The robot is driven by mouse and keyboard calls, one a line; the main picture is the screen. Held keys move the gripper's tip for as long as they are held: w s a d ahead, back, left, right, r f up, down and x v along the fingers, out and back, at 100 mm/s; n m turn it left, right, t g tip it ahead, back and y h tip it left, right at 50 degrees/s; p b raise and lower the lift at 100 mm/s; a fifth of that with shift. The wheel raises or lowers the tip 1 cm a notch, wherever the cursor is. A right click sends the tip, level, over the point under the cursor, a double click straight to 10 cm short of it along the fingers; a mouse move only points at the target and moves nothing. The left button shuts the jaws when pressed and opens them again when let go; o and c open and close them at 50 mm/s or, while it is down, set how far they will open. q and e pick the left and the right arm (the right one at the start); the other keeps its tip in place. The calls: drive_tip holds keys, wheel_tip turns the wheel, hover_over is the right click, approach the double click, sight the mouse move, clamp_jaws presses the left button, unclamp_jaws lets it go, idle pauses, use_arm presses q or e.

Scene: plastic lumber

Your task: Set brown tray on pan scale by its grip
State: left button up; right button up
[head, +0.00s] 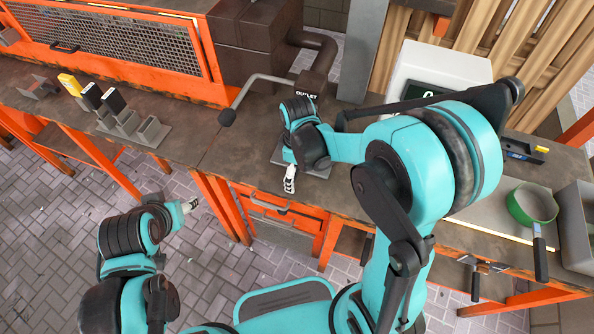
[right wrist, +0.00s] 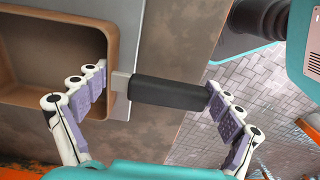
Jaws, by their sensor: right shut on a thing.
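The brown tray (right wrist: 55,40) shows at the left of the right wrist view, with a light metal bracket and a black grip (right wrist: 168,93) sticking out of its side. My right gripper (right wrist: 157,84) is shut lengthwise on the grip: one finger is at the tray's rim and the bracket, the other at the grip's far end. In the head view the right gripper (head: 290,178) is low over the bench by the outlet and hides the tray. The scale (head: 440,72) is a white body with a dark display, partly behind my right arm. My left gripper (head: 190,205) is away from the bench, its jaws too small to read.
The outlet machine (head: 270,45) with a bent lever stands behind the right gripper. A holder with several scoops or blocks (head: 130,122) is at left. A green pan (head: 535,203) and a grey bin (head: 575,225) are at right. The bench's front edge is close.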

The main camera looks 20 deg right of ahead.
drive_tip(key=o, duration=1)
wheel_tip(320, 180, up, 12)
drive_tip(key=s+d+m+t, duration=0.1)
drive_tip(key=s+m+t, duration=0.1)
drive_tip(key=s+m, duration=0.1)
drive_tip(key=s+d+r+m+t, duration=0.1)
drive_tip(key=s+d+m+t, duration=0.1)
drive_tip(key=s+m+t, duration=0.1)
drive_tip(key=s+d+m+t, duration=0.2)
drive_tip(key=s+m, duration=0.1)
drive_tip(key=m, duration=0.2)
drive_tip(key=shift+s+r, duration=0.15)
drive_tip(key=shift+s, duration=0.15)
